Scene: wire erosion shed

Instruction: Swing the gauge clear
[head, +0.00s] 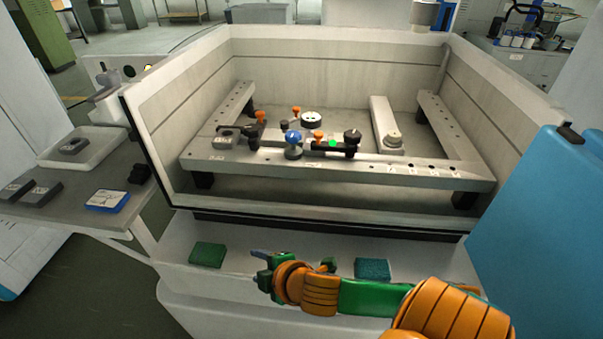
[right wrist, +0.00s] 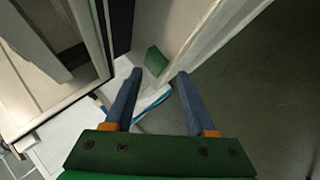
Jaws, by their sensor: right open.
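A small assembly of dark arms, knobs and orange clamps sits on the front rail (head: 420,168) of the frame inside the white tank. It includes a round white-faced black piece (head: 311,119), a blue knob (head: 293,137), a black knob (head: 352,136) and a bright green spot (head: 332,143). Which piece is the gauge I cannot tell for sure. My right gripper (head: 262,266) is low in front of the tank, outside it and well apart from the assembly. In the right wrist view its fingers (right wrist: 158,76) are spread with nothing between them. My left gripper is not in view.
The tank's front wall (head: 320,226) stands between my right gripper and the rail. Green pads (head: 207,255) (head: 372,268) lie on the ledge in front. A side shelf (head: 80,208) at left holds a tray and small blocks. A blue panel (head: 545,215) stands at right.

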